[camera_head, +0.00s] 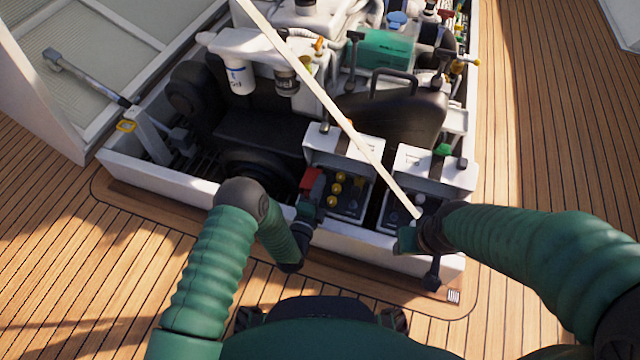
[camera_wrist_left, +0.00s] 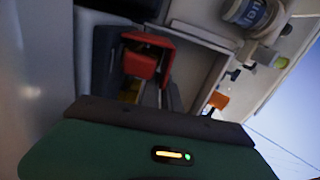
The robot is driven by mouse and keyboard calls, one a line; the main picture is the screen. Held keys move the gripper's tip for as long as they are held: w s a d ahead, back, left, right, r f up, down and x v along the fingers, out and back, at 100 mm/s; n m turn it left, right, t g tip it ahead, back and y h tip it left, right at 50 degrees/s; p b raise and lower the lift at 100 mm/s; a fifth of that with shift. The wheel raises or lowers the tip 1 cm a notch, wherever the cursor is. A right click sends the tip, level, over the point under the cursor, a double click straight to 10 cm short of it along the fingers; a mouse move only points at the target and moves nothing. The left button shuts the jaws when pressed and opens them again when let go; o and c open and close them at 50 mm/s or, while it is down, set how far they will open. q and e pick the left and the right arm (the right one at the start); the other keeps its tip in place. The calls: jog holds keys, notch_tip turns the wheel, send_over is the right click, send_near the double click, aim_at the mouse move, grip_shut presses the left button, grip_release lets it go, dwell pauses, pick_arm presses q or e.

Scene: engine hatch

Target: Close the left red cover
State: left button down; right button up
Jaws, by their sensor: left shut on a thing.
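The left red cover (camera_head: 311,180) is a small red flap on the left side of the left switch box (camera_head: 342,196), in the engine bay. It stands raised beside several yellow knobs (camera_head: 338,188). In the left wrist view the red cover (camera_wrist_left: 146,62) shows as a red, hollow-looking piece beside a dark gripper part. My left gripper (camera_head: 308,205) is at the cover's lower edge and shut on it; its fingertips are partly hidden. My right gripper (camera_head: 410,236) is in front of the right switch box (camera_head: 425,205); whether it is open cannot be made out.
A pale rod (camera_head: 330,108) crosses diagonally over the bay and ends near my right gripper. The bay's white rim (camera_head: 165,183) runs in front. Behind are a black hose and tank (camera_head: 400,115) and a white filter (camera_head: 240,77). Wooden deck (camera_head: 60,250) is clear at left.

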pick_arm(q)
jog(key=shift+s+f, duration=0.1)
jog(key=shift+f, duration=0.05)
dwell(0.3)
jog(key=shift+s+d+m+p, duration=0.1)
jog(key=shift+d+m+p, duration=0.1)
jog(key=shift+m+p, duration=0.25)
jog(key=shift+f, duration=0.2)
jog(key=c, duration=1.6)
grip_release()
